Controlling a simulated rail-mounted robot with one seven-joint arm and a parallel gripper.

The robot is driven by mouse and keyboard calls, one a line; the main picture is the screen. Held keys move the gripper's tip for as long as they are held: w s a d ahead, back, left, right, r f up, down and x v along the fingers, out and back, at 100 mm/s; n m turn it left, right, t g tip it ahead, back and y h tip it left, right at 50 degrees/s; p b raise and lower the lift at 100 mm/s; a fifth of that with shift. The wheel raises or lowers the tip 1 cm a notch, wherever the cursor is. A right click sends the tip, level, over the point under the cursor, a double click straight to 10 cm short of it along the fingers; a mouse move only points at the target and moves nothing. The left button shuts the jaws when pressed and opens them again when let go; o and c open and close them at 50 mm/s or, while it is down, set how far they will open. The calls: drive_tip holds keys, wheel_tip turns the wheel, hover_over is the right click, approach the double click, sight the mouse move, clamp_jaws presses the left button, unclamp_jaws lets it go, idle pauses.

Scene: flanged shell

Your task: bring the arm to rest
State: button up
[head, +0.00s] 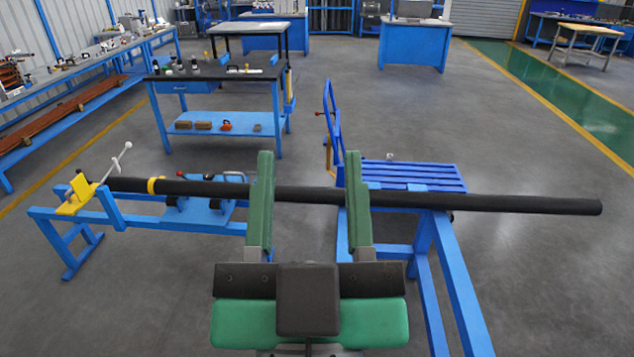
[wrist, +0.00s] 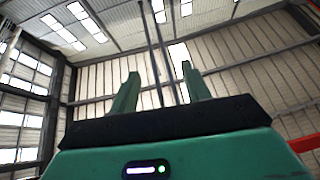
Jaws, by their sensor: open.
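My gripper (head: 309,155) shows in the middle of the head view, its two green fingers well apart. Nothing is between the fingers in the wrist view (wrist: 160,70), where they point up toward the wall and roof. In the head view the fingers cross in front of a long black pipe (head: 480,202) and hide short parts of it. I see no contact between gripper and pipe.
The pipe lies level across a blue stand with a yellow clamp (head: 78,195) at left and a blue slatted bench (head: 415,174) at right. A blue workbench (head: 215,72) stands behind at left. Open grey floor lies at right.

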drive_tip(key=s+r, duration=0.1)
drive_tip(key=s+r+t, duration=0.1)
drive_tip(key=shift+s+d+r, duration=0.3)
wheel_tip(320, 180, up, 22)
drive_tip(key=p, duration=2.2)
drive_tip(key=shift+r, duration=0.25)
drive_tip(key=shift+a, duration=0.1)
